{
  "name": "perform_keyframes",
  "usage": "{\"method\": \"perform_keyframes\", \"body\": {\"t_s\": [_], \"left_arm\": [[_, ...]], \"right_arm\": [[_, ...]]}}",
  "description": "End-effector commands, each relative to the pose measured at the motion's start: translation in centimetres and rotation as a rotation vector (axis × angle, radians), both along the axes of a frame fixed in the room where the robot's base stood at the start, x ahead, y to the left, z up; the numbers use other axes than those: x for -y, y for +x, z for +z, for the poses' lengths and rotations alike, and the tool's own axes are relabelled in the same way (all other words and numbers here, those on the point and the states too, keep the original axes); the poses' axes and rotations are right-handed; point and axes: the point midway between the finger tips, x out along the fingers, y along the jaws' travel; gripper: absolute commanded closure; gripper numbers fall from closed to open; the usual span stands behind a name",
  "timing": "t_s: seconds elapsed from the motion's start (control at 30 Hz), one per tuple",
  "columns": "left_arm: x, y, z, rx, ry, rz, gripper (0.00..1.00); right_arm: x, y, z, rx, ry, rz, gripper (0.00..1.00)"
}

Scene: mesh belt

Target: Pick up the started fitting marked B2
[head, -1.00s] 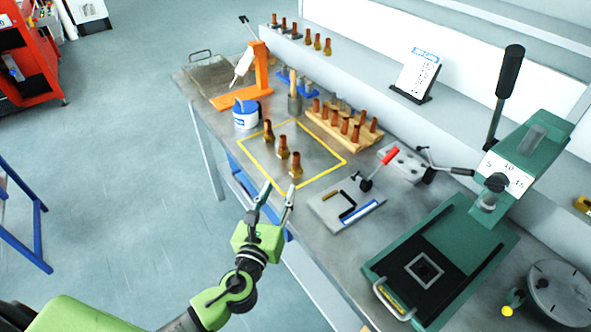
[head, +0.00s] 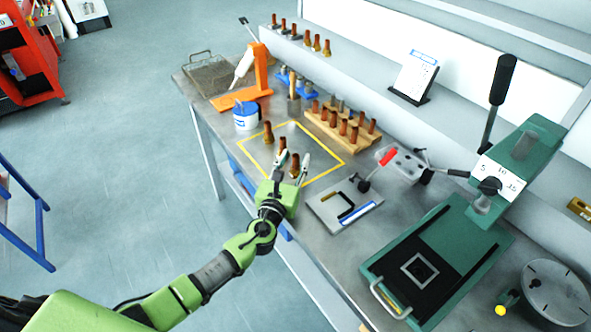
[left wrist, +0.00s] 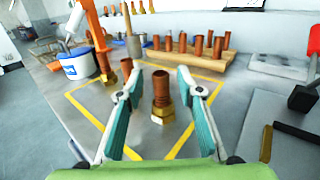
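Fittings with copper tubes in brass bases stand upright in a yellow-outlined square on the bench. In the head view one (head: 268,132) is at the back, one (head: 283,144) is partly behind my left gripper, and one (head: 295,164) is nearest. No B2 marking is legible. My left gripper (head: 290,166) is open, its fingers reaching into the square's near side. In the left wrist view a fitting (left wrist: 162,97) shows between the open fingers (left wrist: 162,108), apparently untouched. Another (left wrist: 127,68) shows behind the left finger, its lower part hidden. My right gripper is not in view.
A wooden rack (head: 342,126) of copper-topped pieces stands behind the square. A blue-white tub (head: 246,116) and orange stand (head: 250,85) are to its left. A grey plate with a black clamp (head: 343,203) and a green press (head: 440,262) are to its right.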

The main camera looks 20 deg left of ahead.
Motion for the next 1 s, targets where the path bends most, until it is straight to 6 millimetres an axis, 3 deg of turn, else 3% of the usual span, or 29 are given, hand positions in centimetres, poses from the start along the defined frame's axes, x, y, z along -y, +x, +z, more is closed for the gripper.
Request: {"method": "perform_keyframes", "body": {"t_s": [0.1, 0.37, 0.5, 0.87, 1.0], "left_arm": [[0.1, 1.1, 0.0, 0.0, -0.002, -0.001, 0.66], [0.1, 1.2, -0.1, -0.001, -0.002, -0.002, 0.66], [0.1, 1.2, 0.0, -0.001, -0.002, -0.001, 1.0], [0.1, 1.2, 0.1, 0.001, -0.002, -0.001, 1.0], [0.1, 1.2, 1.0, 0.002, -0.002, -0.001, 1.0]], "right_arm": [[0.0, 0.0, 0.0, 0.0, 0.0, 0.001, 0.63], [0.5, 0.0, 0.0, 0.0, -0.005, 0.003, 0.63], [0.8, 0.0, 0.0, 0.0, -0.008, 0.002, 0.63], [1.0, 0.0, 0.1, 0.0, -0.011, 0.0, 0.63], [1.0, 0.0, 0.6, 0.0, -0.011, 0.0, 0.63]]}}
